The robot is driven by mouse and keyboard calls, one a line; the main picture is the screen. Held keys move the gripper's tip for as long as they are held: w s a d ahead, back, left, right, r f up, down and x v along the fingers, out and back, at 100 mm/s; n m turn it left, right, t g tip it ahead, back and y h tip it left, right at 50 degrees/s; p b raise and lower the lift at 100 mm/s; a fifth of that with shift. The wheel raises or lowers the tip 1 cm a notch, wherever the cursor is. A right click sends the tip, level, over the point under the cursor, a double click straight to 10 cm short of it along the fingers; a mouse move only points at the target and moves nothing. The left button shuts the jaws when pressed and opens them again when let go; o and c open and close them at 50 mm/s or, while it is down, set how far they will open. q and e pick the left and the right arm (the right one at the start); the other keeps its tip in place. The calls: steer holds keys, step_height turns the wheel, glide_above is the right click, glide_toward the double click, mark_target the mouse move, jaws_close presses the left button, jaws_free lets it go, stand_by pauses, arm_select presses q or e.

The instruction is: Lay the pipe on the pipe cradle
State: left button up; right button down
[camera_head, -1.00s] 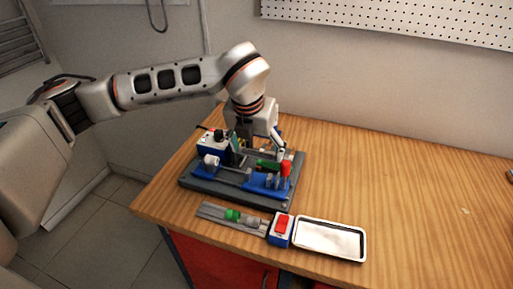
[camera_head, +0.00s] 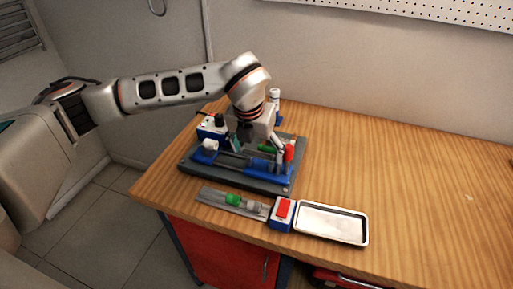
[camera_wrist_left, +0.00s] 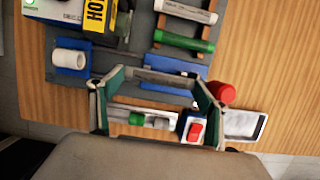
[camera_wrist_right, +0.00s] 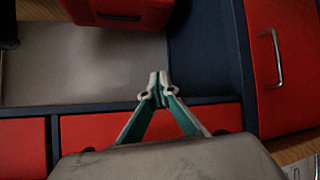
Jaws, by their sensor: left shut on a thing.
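My left gripper (camera_head: 253,145) is low over the dark grey board (camera_head: 190,176). In the left wrist view its fingers (camera_wrist_left: 160,78) stand wide apart with a short grey pipe (camera_wrist_left: 160,79) spanning between their tips. Blue supports lie under this area: one (camera_head: 263,166) at right and one (camera_head: 203,157) at left bearing a white cylinder (camera_wrist_left: 69,61). I take these blue parts for the cradle. Whether the pipe touches them cannot be told. My right gripper (camera_wrist_right: 160,84) is shut and empty in the right wrist view, in front of red drawers.
A red-capped part (camera_head: 289,152) stands at the board's right edge. A white and blue box (camera_head: 212,131) is behind left. A grey rail with green fitting (camera_head: 233,199), a red switch box (camera_head: 282,211) and a white tray (camera_head: 331,224) lie in front. The table's right is clear.

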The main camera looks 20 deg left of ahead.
arm_select(q)
steer(key=shift+f, duration=0.25)
steer(key=shift+w, duration=0.1)
steer(key=shift+b, duration=0.35)
steer(key=shift+d+r, duration=0.1)
steer(key=o, duration=1.1)
steer(key=shift+w, duration=0.1)
steer(key=shift+c, duration=0.2)
